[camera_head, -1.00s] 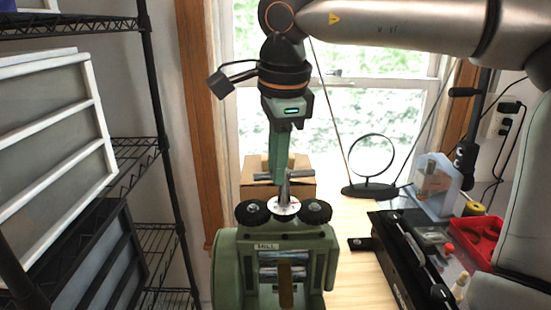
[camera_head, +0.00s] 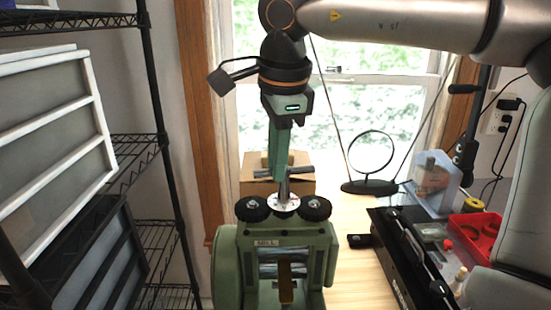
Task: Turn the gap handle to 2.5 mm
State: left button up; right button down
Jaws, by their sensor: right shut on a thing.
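The green rolling mill (camera_head: 268,243) stands on the wooden bench with two black knobs on its top. Between the knobs is a white dial plate (camera_head: 284,203), with a metal post and the T-shaped gap handle (camera_head: 283,188) rising from it. The dial markings are too small to read. My right gripper (camera_head: 279,166) points down from above and is shut on the gap handle at its crossbar. The green finger hides part of the bar. My left gripper does not show.
A cardboard box (camera_head: 250,181) sits behind the mill. A ring stand (camera_head: 371,187) is at the back right. A black-edged tool tray, a red tray (camera_head: 478,236) and a clear container (camera_head: 434,182) stand at the right. A wire shelf (camera_head: 150,240) with framed screens is at the left.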

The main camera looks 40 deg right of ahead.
jog(key=shift+d, duration=0.15)
jog(key=c, duration=0.8)
grip_release()
jog(key=shift+s+d, duration=0.1)
jog(key=shift+o, duration=0.2)
notch_tip(320, 180, up, 12)
jog(key=s+a+p, duration=0.1)
jog(key=s, duration=0.1)
jog(key=shift+a+r, duration=0.15)
